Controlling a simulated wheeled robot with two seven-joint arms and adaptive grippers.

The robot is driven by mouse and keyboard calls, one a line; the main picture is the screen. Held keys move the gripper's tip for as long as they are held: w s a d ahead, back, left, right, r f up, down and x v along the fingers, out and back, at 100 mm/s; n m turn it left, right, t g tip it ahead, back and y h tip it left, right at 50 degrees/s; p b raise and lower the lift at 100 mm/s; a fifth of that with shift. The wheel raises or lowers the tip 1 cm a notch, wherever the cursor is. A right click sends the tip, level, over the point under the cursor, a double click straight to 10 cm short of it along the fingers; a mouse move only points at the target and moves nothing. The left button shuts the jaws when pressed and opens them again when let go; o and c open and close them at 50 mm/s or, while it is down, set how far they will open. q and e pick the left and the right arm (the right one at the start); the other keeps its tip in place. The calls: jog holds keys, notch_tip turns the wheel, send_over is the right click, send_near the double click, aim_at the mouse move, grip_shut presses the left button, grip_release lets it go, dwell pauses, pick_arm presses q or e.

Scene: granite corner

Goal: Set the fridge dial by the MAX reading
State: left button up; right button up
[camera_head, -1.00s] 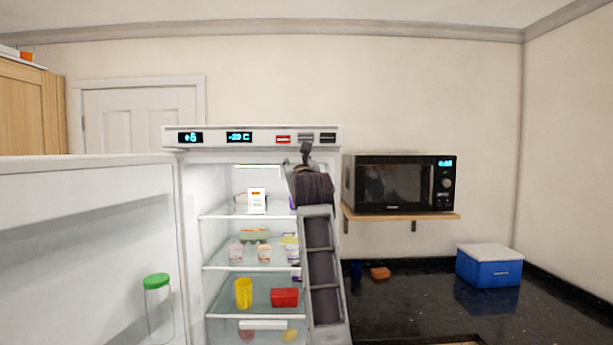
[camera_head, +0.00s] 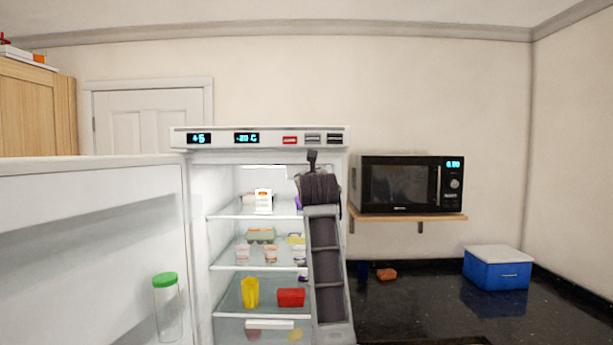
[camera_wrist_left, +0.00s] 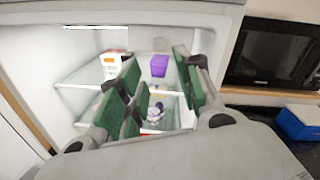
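The white fridge (camera_head: 180,240) stands open, its door (camera_head: 90,235) swung out to the left. Its top panel (camera_head: 270,136) has two lit displays; the left (camera_head: 199,138) seems to read +5, the right (camera_head: 246,137) about -20 C. A red switch (camera_head: 290,140) and two dark ones are beside them. I cannot make out a dial or a MAX reading. One arm rises before the fridge's right side, hiding part of the shelves. In the left wrist view, my left gripper (camera_wrist_left: 155,65) is open and empty, its green-padded fingers apart before the upper shelves. My right gripper is out of view.
Shelves hold a white carton (camera_head: 263,201), a purple box (camera_wrist_left: 159,65), a yellow cup (camera_head: 250,292) and a red container (camera_head: 291,297). A green-lidded jar (camera_head: 167,305) is at the door. A microwave (camera_head: 410,184) and a blue cooler (camera_head: 497,268) are to the right.

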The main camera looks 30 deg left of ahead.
pick_arm(q)
jog(key=p+x, duration=0.4)
jog(key=x, duration=0.9)
jog(key=shift+p, duration=0.35)
jog(key=shift+c, duration=0.2)
grip_shut()
